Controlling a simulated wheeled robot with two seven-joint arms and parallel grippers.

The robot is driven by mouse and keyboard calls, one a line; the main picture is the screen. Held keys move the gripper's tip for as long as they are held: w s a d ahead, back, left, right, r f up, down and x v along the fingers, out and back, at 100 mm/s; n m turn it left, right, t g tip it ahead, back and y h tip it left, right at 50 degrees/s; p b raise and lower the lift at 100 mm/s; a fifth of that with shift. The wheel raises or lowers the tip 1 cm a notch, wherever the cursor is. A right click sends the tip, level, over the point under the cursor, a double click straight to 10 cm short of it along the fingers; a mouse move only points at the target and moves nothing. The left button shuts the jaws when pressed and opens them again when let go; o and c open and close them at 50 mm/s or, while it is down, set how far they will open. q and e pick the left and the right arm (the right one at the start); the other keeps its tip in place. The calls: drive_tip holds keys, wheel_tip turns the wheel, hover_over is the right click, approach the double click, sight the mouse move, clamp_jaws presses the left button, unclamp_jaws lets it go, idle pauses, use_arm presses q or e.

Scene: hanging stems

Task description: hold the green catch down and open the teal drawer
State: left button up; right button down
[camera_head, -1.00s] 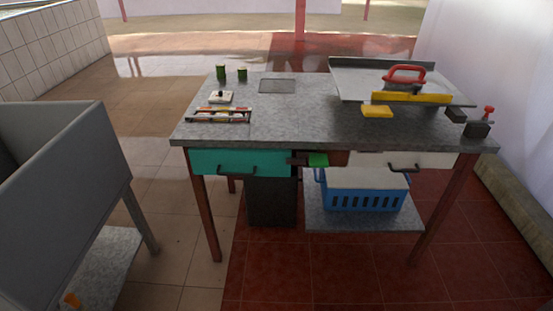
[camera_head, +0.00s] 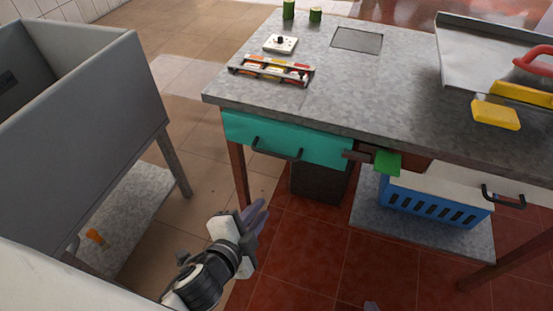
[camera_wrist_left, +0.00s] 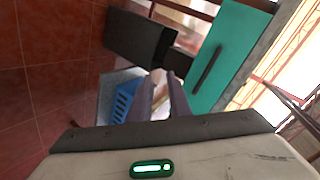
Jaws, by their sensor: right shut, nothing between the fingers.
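The teal drawer (camera_head: 315,148) sits under the left part of the worktop, its front close under the table edge, with a dark bar handle (camera_head: 277,149). It also shows in the left wrist view (camera_wrist_left: 232,42). The green catch (camera_head: 387,162) is just right of the drawer, next to a dark bar. My left gripper (camera_head: 259,211) is low in front of and below the drawer, touching nothing. Its fingers (camera_wrist_left: 161,76) stand apart and empty in the wrist view. Only a fingertip of my right gripper (camera_head: 371,306) shows at the bottom edge, shut, far from the catch.
A white drawer (camera_head: 460,185) with a dark handle is right of the catch. A blue basket (camera_head: 425,207) stands on the lower shelf, with a dark bin (camera_head: 318,183) beside it. A grey tub (camera_head: 90,110) stands at left. The floor before the drawer is clear.

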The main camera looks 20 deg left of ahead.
sight(280, 155)
use_arm(q)
drive_tip(key=w+r+m+t+b, duration=0.1)
drive_tip(key=w+r+m+t, duration=0.2)
drive_tip(key=w+r+m, duration=0.25)
drive_tip(key=x, duration=0.6)
drive_tip(key=b+x, duration=0.1)
drive_tip(key=x, duration=0.2)
drive_tip(key=shift+r, duration=0.25)
drive_tip(key=shift+c, duration=0.4)
clamp_jaws()
